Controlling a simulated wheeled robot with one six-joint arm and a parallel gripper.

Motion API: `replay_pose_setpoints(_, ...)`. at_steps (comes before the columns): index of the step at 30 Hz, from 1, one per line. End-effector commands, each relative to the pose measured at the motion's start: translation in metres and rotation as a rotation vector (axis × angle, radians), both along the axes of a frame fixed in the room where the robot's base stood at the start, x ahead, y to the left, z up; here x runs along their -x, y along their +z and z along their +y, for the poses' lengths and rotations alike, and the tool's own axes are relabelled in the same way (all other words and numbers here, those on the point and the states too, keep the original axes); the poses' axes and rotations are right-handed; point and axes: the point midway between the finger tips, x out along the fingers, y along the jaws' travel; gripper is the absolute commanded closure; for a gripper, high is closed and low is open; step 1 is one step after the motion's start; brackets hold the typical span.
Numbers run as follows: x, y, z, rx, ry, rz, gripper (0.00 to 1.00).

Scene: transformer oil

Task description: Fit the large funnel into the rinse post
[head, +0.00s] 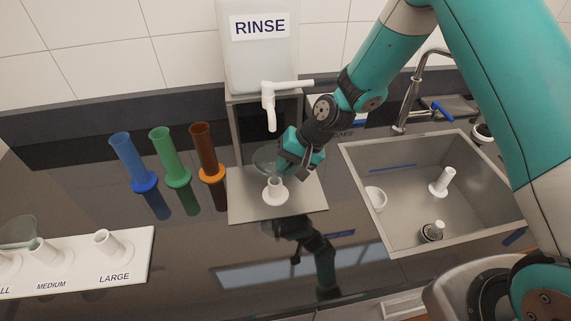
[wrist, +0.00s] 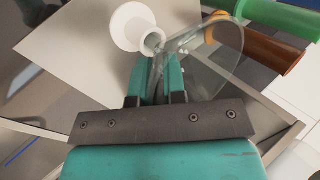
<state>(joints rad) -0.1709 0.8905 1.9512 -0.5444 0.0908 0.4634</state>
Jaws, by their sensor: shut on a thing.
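The large funnel (head: 266,158) is clear glass and hard to make out. My gripper (head: 283,170) is shut on it, just above the rinse station. In the wrist view the fingers (wrist: 158,72) hold the funnel (wrist: 212,50) by its wall, with its wide glass part to their right. The rinse post (head: 275,190) is a short white tube on a round base, standing on the metal plate below the tap. It also shows in the wrist view (wrist: 133,28), its open mouth close to the fingertips. I cannot tell whether the funnel's stem touches or enters the post.
A RINSE tank (head: 258,60) with a white tap (head: 269,108) is behind. Blue (head: 127,160), green (head: 170,157) and brown (head: 207,152) cylinders stand left. A labelled rack (head: 130,258) has an empty LARGE post; another glass funnel (head: 18,232) sits farther left. A sink (head: 400,160) lies right.

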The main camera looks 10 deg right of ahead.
Motion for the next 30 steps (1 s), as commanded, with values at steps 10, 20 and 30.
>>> replay_pose_setpoints(10, 0.000, -0.010, 0.000, 0.000, 0.000, 0.000, 1.00)
replay_pose_setpoints(20, 0.000, -0.013, 0.000, 0.000, 0.000, 0.000, 0.59)
replay_pose_setpoints(30, 0.000, -0.008, -0.003, 0.000, -0.001, -0.002, 0.59)
